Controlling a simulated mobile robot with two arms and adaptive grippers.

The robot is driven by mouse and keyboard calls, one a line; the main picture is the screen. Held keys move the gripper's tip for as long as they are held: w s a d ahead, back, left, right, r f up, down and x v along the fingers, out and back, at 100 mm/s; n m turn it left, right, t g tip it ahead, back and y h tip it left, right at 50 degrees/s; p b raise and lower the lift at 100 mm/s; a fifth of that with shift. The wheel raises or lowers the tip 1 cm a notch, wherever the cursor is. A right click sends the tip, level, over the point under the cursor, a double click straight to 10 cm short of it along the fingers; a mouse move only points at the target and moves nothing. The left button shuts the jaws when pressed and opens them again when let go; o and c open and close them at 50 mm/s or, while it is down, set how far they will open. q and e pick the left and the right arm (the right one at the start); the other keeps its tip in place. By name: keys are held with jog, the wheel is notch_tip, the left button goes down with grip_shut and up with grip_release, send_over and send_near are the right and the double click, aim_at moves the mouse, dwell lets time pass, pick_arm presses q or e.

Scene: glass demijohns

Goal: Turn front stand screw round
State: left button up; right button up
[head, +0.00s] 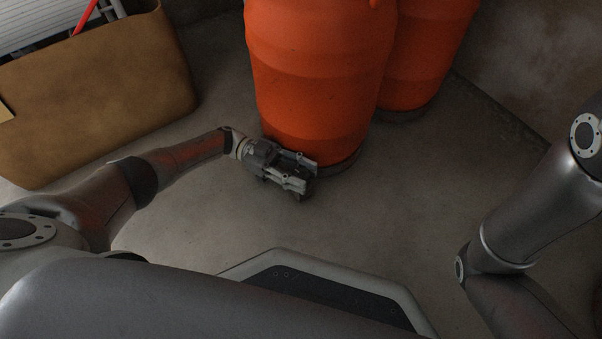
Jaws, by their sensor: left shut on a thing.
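An orange demijohn casing (318,75) stands upright in front of me on a low dark stand (343,168). Only a curved strip of the stand's edge shows. My left gripper (305,178) is low at the front foot of this casing, close to the stand. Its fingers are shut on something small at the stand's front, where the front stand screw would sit. The screw itself is hidden by the fingers, so its turn cannot be seen. My right arm is at the right, and its gripper is out of view.
A second orange casing (425,60) stands behind to the right on its own dark base. A tan leather-like bag or bin (95,100) with a red item (86,17) is at the upper left. The concrete floor (400,215) is clear between my arms.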

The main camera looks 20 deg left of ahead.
dwell(0.4)
pick_arm(q)
jog(key=o, duration=1)
jog(key=shift+o, duration=0.2)
jog(key=shift+n+t, duration=0.3)
jog(key=shift+t, duration=0.2)
